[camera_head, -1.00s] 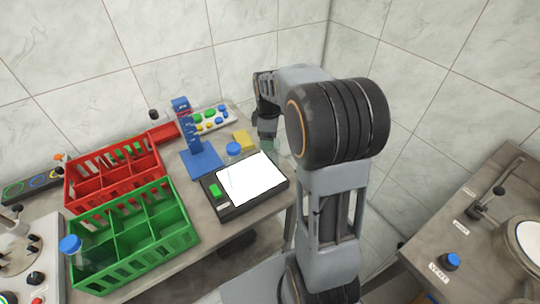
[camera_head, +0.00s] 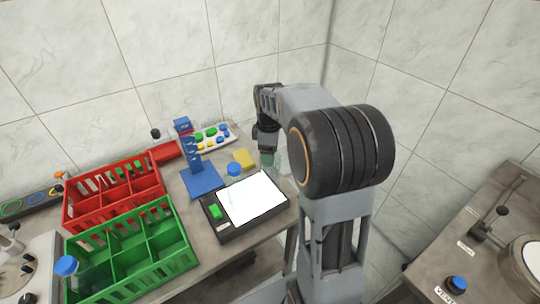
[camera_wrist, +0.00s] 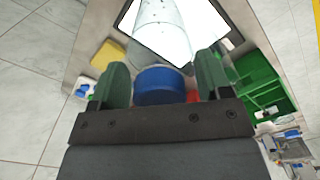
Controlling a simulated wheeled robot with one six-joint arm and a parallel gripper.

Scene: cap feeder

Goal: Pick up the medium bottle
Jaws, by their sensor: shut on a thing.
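My gripper (camera_head: 268,153) is at the far right corner of the table, beyond the white light panel. In the wrist view its two green fingers (camera_wrist: 160,85) are shut on a clear bottle (camera_wrist: 162,30) with a blue cap (camera_wrist: 160,87). The cap is close to the palm, and the clear body extends away from it, overlapping the bright panel. In the head view only a faint clear part of this bottle (camera_head: 268,161) shows under the gripper. I cannot tell whether its base touches the table.
Another blue cap (camera_head: 234,169) shows behind the light panel (camera_head: 252,198), near a blue stand (camera_head: 203,182) and a yellow block (camera_head: 244,159). A red crate (camera_head: 115,197) and a green crate (camera_head: 130,250) stand left.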

